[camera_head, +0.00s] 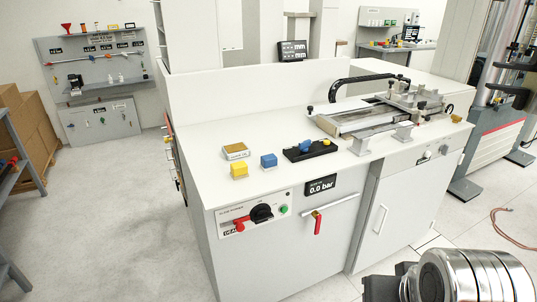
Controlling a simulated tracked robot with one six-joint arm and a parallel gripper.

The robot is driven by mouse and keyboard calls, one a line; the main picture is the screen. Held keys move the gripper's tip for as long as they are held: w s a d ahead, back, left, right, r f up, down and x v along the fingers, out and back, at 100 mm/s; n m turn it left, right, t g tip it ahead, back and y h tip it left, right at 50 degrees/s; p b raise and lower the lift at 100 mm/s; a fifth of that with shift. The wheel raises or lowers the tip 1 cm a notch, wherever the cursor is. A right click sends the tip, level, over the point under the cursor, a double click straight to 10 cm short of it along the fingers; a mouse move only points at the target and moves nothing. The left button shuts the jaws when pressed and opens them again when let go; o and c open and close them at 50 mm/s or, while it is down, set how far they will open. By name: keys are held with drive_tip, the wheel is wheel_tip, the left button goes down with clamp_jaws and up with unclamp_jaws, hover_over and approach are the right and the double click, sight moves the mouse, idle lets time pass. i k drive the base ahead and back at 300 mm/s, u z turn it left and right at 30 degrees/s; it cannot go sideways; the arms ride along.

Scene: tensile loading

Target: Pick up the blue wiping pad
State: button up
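The blue wiping pad (268,160) is a small blue block on the white top of the cabinet bench (225,125), near its front edge. It sits between a yellow block (239,170) on its left and a black tray-like fixture on its right, apart from both. A metallic, rounded part of my arm shows at the bottom right corner, well away from the pad. My gripper's fingers are not in view.
A small box (236,152) stands behind the yellow block. A metal apparatus (375,115) fills the bench's right side. A raised white panel (280,80) backs the bench. The front floor (100,220) at left is clear.

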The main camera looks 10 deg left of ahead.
sight(270, 162)
drive_tip(key=u, duration=0.2)
drive_tip(key=i, duration=0.75)
drive_tip(key=u, duration=1)
drive_tip(key=i, duration=0.75)
drive_tip(key=u, duration=0.5)
